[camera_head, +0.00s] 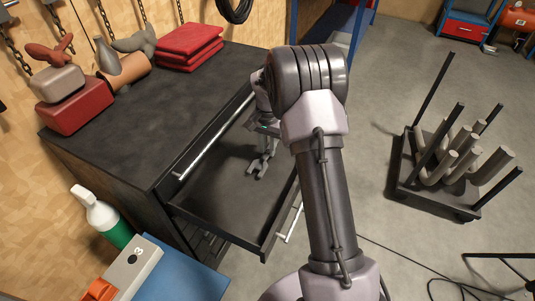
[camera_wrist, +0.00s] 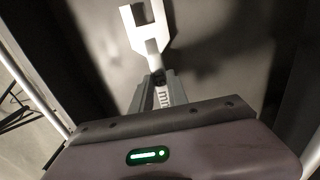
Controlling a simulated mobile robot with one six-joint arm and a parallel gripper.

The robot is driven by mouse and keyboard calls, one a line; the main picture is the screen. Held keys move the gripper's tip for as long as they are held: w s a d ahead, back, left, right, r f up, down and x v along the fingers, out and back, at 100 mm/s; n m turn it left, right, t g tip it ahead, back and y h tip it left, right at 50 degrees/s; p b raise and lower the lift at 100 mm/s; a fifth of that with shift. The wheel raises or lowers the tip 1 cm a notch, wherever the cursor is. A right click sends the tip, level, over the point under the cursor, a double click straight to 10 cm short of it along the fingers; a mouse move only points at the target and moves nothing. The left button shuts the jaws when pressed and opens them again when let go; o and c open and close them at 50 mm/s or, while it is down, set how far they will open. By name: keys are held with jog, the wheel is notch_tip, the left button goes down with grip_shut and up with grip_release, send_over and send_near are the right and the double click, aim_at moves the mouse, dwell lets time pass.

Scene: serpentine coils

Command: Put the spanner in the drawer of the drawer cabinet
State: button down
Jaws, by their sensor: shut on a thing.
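The spanner (camera_wrist: 133,25) shows in the wrist view as a pale metal piece with a forked end, held between the fingers of my gripper (camera_wrist: 157,88). My gripper (camera_head: 262,160) is shut on it inside the open drawer (camera_head: 210,211) of the dark drawer cabinet (camera_head: 135,105). In the head view the drawer is pulled out to the right and its floor looks bare near the front. My arm hides the drawer's right side in part. I cannot tell whether the spanner touches the drawer floor.
Red folded cloths (camera_head: 190,45), a red box (camera_head: 75,106) and other items lie on the cabinet top. A trolley with pipes (camera_head: 450,165) stands at the right. Open floor lies between.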

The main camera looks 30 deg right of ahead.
notch_tip(320, 180, down, 2)
jog(key=shift+r, duration=0.25)
jog(key=c, duration=1.7)
grip_release()
jog(key=shift+f, duration=0.2)
jog(key=o, duration=0.4)
jog(key=shift+r, duration=0.1)
